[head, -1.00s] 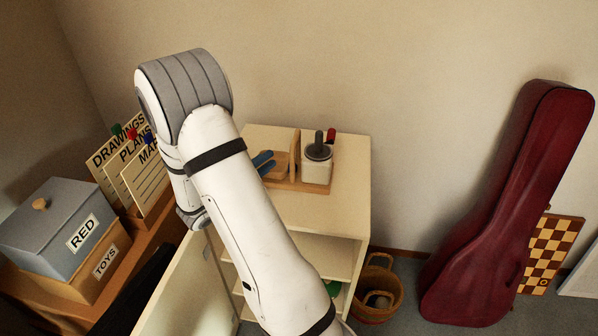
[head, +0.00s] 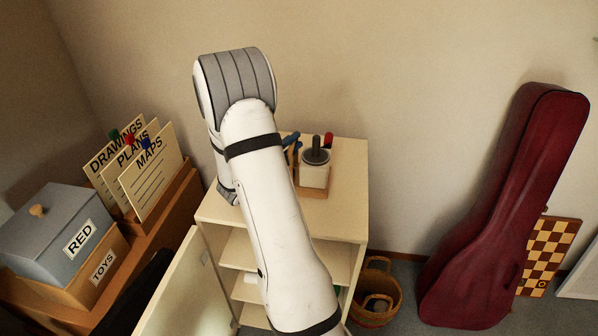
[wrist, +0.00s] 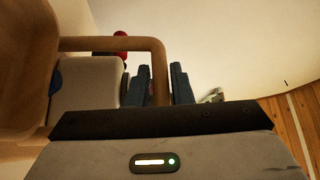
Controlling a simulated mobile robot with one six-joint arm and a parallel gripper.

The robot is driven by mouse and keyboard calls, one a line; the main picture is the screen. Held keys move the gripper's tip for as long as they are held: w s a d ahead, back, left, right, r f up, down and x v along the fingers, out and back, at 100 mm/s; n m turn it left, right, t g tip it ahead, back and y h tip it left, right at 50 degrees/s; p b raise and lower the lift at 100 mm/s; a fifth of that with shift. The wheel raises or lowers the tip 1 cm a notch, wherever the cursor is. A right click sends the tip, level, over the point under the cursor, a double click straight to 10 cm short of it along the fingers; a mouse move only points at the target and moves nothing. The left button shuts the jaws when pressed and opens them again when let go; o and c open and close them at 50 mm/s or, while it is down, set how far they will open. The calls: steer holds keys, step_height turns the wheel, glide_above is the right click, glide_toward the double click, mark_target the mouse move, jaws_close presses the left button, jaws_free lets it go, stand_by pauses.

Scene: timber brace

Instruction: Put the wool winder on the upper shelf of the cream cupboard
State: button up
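The wool winder (head: 315,174) stands on top of the cream cupboard (head: 347,190). It has a pale body, a dark grey round top with a post, a red knob and a wooden base with an upright wooden loop. The loop (wrist: 105,44) and pale body (wrist: 86,84) show close up in the wrist view. My gripper (wrist: 161,85) has its two dark fingers on either side of the loop's upright; they look open, and contact is unclear. The cupboard's upper shelf (head: 239,249) shows below its top, partly hidden by my arm. Its door (head: 192,290) stands open.
A wooden side unit at left holds upright cards (head: 150,175) and a grey-blue box (head: 62,225). A basket (head: 376,295) stands on the floor right of the cupboard. A red instrument case (head: 500,210) and a checkered board (head: 550,255) lean on the wall.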

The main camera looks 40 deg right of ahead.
steer(key=shift+d, duration=0.1)
steer(key=shift+c, duration=0.3)
jaws_close()
stand_by(0.9)
